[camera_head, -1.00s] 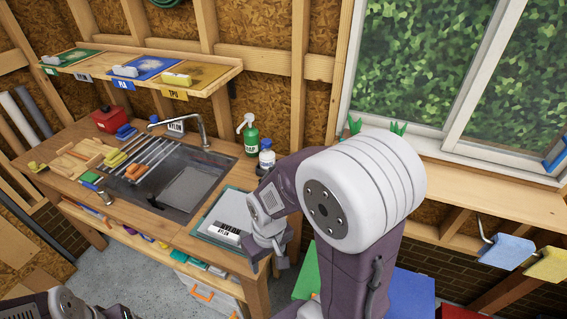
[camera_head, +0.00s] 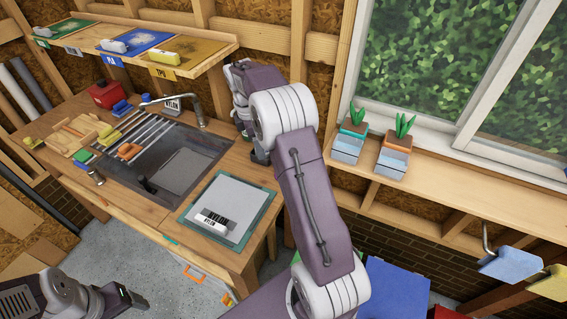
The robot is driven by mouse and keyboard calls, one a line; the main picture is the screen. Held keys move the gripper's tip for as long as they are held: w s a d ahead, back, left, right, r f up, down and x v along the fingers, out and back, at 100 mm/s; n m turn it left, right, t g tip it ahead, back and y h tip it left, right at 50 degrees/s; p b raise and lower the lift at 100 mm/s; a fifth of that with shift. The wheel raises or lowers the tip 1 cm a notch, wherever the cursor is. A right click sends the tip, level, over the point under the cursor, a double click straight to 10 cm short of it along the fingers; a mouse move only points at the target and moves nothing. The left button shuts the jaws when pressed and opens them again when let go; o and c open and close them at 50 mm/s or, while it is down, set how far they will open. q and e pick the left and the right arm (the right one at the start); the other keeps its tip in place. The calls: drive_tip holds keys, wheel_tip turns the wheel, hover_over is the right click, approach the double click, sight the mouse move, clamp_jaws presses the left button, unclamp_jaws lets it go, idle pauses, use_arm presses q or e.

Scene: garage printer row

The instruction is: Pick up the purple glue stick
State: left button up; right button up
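I cannot make out a purple glue stick in this view. My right arm reaches up the middle, and its gripper (camera_head: 258,154) is at the back right of the workbench, beyond the sink's right edge. Its fingers are mostly hidden, so I cannot tell whether they are open or hold anything. My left gripper (camera_head: 136,299) is low at the left, over the floor in front of the bench. Its fingers are too small and dark to read.
A shelf (camera_head: 205,65) hangs above. Two plant pots (camera_head: 347,147) (camera_head: 392,162) stand on the windowsill.

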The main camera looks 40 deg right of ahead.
drive_tip(key=shift+g, duration=0.4)
drive_tip(key=d+f, duration=0.1)
drive_tip(key=d, duration=0.2)
drive_tip(key=w+d+f, duration=0.1)
drive_tip(key=d+f, duration=0.1)
drive_tip(key=d, duration=0.1)
drive_tip(key=d+f, duration=0.1)
drive_tip(key=d, duration=0.2)
drive_tip(key=shift+w+d+f, duration=0.1)
drive_tip(key=shift+w+f, duration=0.05)
drive_tip(key=shift+f, duration=0.25)
drive_tip(key=f, duration=0.2)
drive_tip(key=shift+s+f, duration=0.25)
drive_tip(key=shift+f, duration=0.1)
drive_tip(key=shift+w+d+f+p, duration=0.15)
drive_tip(key=shift+f+p, duration=0.15)
drive_tip(key=shift+f, duration=0.55)
drive_tip(key=f, duration=0.1)
drive_tip(key=f+p, duration=0.1)
drive_tip(key=s+f, duration=0.1)
drive_tip(key=f, duration=0.1)
drive_tip(key=shift+d, duration=0.4)
drive_tip(key=shift+w+f, duration=0.15)
drive_tip(key=shift+f, duration=0.05)
clamp_jaws()
